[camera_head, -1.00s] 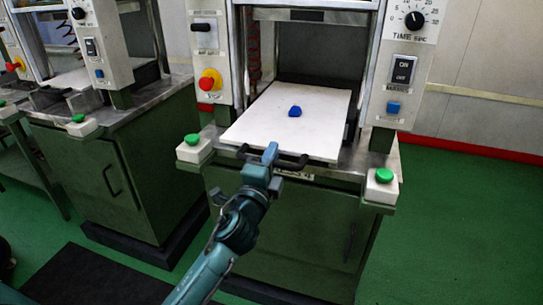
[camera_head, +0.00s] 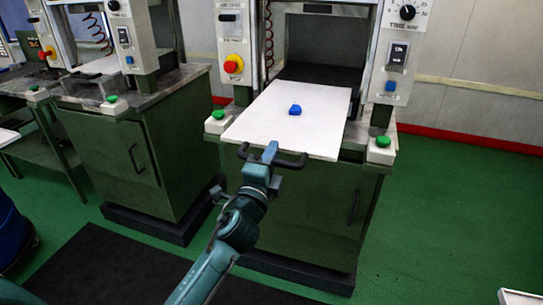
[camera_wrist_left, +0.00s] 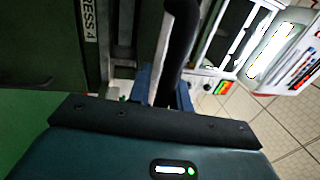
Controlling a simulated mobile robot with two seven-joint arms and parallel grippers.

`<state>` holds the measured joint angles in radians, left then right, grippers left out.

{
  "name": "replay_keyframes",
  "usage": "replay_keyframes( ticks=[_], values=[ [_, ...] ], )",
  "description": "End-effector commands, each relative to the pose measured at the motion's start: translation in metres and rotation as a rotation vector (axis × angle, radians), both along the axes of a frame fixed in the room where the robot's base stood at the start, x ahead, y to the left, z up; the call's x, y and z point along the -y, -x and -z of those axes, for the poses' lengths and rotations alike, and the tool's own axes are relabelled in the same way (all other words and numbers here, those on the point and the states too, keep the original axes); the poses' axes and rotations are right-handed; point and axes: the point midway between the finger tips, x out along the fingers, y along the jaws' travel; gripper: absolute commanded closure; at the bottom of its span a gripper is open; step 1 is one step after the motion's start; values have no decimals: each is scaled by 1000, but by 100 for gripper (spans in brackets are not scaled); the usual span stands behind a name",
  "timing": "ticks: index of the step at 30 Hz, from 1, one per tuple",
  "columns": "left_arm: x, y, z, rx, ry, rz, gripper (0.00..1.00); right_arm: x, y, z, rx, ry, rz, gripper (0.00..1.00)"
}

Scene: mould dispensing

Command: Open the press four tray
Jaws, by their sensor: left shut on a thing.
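The press four tray (camera_head: 255,122) is a white slab that sticks out past the front of the press, with a dark gap behind it inside. A small blue piece (camera_head: 295,110) lies on it. A black bar handle (camera_head: 292,161) runs along its front edge. My left gripper (camera_head: 270,152) is shut on this handle near its middle. In the left wrist view the black handle (camera_wrist_left: 180,45) passes between the blue fingers (camera_wrist_left: 162,90), and a label (camera_wrist_left: 88,20) ending in "ESS 4" shows on the press. My right gripper is not in view.
The press has green buttons (camera_head: 383,141) at both front corners and a red stop button (camera_head: 233,64) on its left post. A second green press cabinet (camera_head: 115,160) stands to the left. A dark mat (camera_head: 100,270) lies in front.

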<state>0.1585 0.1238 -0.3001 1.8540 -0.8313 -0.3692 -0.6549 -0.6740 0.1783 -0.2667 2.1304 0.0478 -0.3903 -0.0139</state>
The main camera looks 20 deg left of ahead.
Motion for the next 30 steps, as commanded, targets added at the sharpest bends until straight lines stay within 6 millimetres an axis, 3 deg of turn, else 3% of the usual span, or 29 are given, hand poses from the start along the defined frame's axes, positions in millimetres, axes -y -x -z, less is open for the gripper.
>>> replay_keyframes(
  ticks=[1, 5, 6, 11, 23, 30],
  values=[
    [-1, 0, -10, 23, -2, 0, 100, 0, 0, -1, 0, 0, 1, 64],
    [-1, 0, -10, 23, -2, 0, 100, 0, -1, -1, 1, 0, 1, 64],
    [-1, 0, -10, 23, -2, 0, 77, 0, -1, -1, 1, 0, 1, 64],
    [-1, 0, -9, 19, -1, 0, 64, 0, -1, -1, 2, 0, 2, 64],
    [0, 2, -3, 8, 0, 0, 64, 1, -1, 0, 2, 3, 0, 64],
    [-1, 35, 6, 5, 0, 0, 64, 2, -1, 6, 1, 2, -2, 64]
  ],
)
